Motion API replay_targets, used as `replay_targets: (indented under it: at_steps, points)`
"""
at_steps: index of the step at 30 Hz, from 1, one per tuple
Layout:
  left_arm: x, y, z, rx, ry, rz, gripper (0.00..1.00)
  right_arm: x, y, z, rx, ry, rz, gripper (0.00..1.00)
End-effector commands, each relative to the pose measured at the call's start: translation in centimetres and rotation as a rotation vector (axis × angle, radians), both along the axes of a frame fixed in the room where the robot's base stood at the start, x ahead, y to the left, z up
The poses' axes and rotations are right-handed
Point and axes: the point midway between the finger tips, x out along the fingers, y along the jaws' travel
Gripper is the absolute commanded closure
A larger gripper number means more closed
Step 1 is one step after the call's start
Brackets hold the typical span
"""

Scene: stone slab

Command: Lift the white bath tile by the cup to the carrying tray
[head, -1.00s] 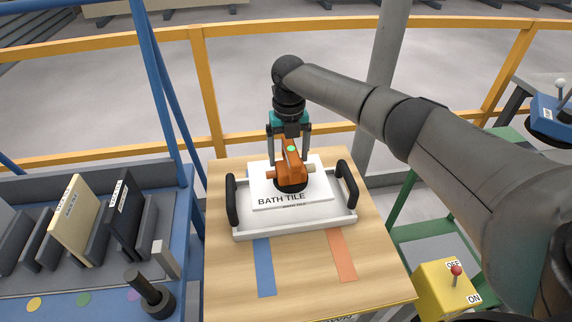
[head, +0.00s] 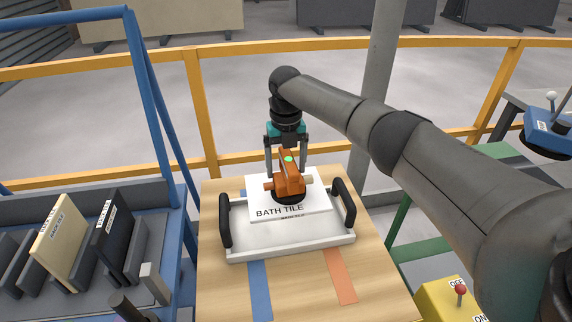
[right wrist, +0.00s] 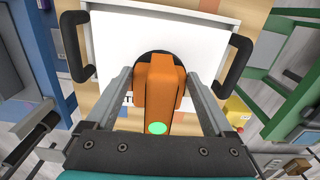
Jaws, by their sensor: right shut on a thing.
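The white bath tile (head: 262,189), lettered BATH TILE, is held level over the carrying tray (head: 290,240); it also shows in the right wrist view (right wrist: 112,45). It covers the tray's back part. The gap beneath it is hard to judge. The tray is pale with two black side handles. The orange cup (head: 289,180) sits on the tile with its green light lit, its base at the tile's middle. My right gripper (head: 286,172) is shut on the cup, a finger on each side, also in the right wrist view (right wrist: 160,85). My left gripper is out of view.
The tray is over a wooden table (head: 300,290) with a blue strip (head: 260,290) and an orange strip (head: 341,278). A slotted rack with a cream tile (head: 60,240) and a black tile (head: 112,225) stands left. A yellow switch box (head: 447,300) is at right. Yellow rails run behind.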

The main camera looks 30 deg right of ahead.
Motion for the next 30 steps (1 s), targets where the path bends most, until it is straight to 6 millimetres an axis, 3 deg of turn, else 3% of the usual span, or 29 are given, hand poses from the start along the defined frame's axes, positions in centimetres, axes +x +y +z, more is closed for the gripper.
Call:
replay_targets:
  at_steps: [19, 30]
  points:
    - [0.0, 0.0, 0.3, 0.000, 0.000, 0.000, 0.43, 0.1, 0.0, 0.1, 0.001, -0.004, 0.000, 0.94]
    - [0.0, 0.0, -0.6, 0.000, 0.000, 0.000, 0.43, 0.1, 0.1, -1.3, 0.002, -0.005, 0.000, 0.94]
